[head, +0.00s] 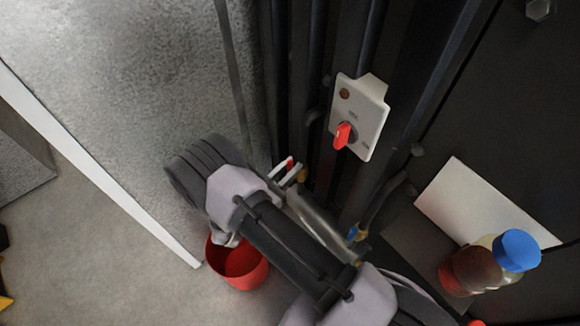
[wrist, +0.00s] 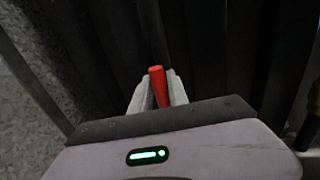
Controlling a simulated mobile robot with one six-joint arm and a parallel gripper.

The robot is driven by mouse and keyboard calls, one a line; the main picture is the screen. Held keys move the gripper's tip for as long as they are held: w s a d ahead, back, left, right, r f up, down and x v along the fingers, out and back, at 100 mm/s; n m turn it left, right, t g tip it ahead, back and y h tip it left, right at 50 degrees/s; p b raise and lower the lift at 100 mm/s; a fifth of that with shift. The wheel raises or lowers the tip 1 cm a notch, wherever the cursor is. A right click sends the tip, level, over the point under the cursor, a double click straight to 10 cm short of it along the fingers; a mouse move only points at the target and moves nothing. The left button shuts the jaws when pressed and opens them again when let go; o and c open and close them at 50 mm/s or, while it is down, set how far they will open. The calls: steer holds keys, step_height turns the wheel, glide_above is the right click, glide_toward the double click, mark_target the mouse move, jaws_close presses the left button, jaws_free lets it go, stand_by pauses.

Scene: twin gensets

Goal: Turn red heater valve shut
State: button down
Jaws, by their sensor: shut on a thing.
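My gripper (head: 287,170) is at the dark pipes, left of and below the white switch panel. Its pale fingers are shut on the red valve handle (head: 290,164), and only a small red piece shows between them. In the wrist view the red handle (wrist: 157,84) stands between the two fingertips of my gripper (wrist: 158,93), tilted slightly. A brass-coloured part (head: 302,175) shows just right of the fingers. The valve body is mostly hidden, so I cannot tell how far the handle is turned.
The white panel (head: 372,112) carries a red rotary knob (head: 343,135). A blue-handled fitting (head: 353,233) sits low on the pipes, close to my arm. A red bucket (head: 237,270) stands on the floor beneath my arm. A blue-capped container (head: 516,251) is at the lower right.

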steer(key=shift+s, duration=0.1)
stand_by(0.8)
steer(key=s+d+f+m+h+b, duration=0.2)
steer(key=m+b, duration=0.4)
steer(key=m, duration=0.4)
steer(key=s+d+f+m+g+h+b, duration=0.1)
steer(key=f+m+b, duration=0.4)
steer(key=m, duration=0.5)
steer(key=shift+s+d+g+h+b, duration=0.4)
steer(key=shift+s+b, duration=0.3)
steer(key=shift+s, duration=0.55)
steer(key=c, duration=1.3)
jaws_free()
